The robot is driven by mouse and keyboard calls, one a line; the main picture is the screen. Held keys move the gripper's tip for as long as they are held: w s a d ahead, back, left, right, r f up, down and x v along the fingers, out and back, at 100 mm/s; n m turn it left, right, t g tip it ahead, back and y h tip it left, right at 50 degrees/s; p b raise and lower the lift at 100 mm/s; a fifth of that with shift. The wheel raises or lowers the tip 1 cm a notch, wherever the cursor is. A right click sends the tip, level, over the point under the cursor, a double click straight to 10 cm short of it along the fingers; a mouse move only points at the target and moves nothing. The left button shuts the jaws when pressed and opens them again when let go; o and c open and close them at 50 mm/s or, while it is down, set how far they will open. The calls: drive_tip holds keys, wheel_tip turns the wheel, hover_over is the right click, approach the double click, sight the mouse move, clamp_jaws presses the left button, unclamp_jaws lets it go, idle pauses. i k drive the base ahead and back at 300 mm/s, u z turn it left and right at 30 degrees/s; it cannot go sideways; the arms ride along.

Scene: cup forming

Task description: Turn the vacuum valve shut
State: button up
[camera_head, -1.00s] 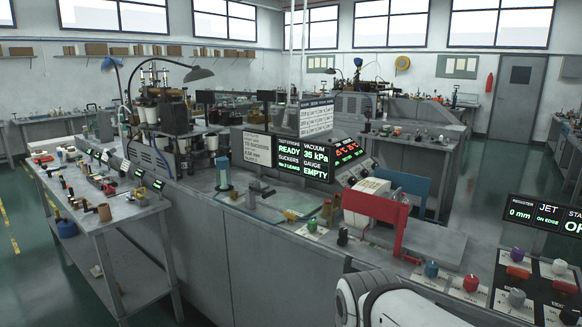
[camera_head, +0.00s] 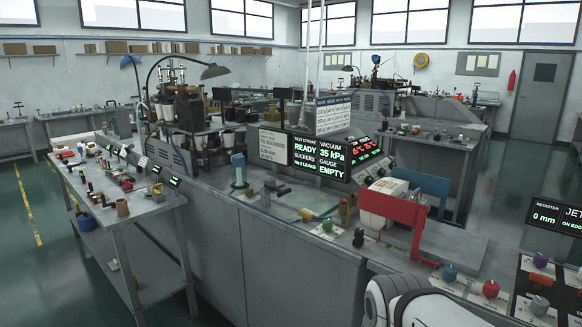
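The bench display (camera_head: 320,157) reads vacuum 35 kPa, test stroke ready, suckers No.2 leaks and gauge empty. Small fittings stand along the bench front below it: an orange-topped part (camera_head: 305,214), a red and yellow-green part (camera_head: 344,211) and a black knob (camera_head: 358,238). I cannot tell which of these, if any, is the vacuum valve. A white link of my arm (camera_head: 405,300) shows at the bottom edge. My gripper is not in view.
A red bracket (camera_head: 396,212) stands on the bench right of the display. Blue (camera_head: 449,273) and red (camera_head: 490,289) knobs line the front right, beside a control panel (camera_head: 538,283). A grey side table (camera_head: 130,205) stands left, with green floor (camera_head: 50,285) beyond it.

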sight(306, 216)
drive_tip(key=u, duration=0.05)
drive_tip(key=k, duration=0.6)
drive_tip(key=z, duration=0.55)
drive_tip(key=i, duration=0.95)
drive_tip(key=u, duration=0.4)
drive_tip(key=i, duration=0.75)
drive_tip(key=u, duration=0.1)
